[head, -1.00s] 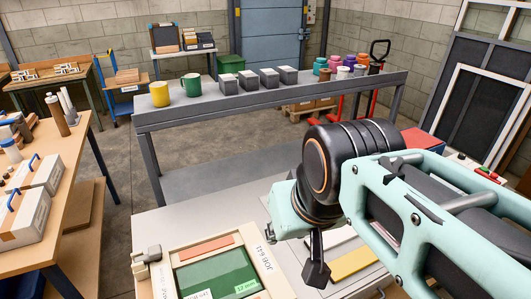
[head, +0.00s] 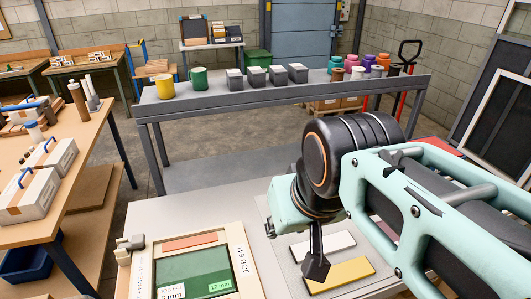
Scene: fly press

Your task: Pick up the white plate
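The white plate (head: 338,242) is a flat oblong lying on the light grey bench, just behind a yellow plate (head: 350,272). Part of its left end is hidden behind my gripper. My gripper (head: 316,266) points down near the left ends of both plates. Only one dark finger shows clearly, in front of the plates, and the gap between the fingers is hidden. I cannot tell whether it touches either plate. No held object is visible.
A wooden frame with a green panel (head: 192,272) lies on the bench to the left. Behind, a long grey table (head: 280,97) carries mugs, dark blocks and coloured pots. A wooden workbench (head: 85,150) stands at the left.

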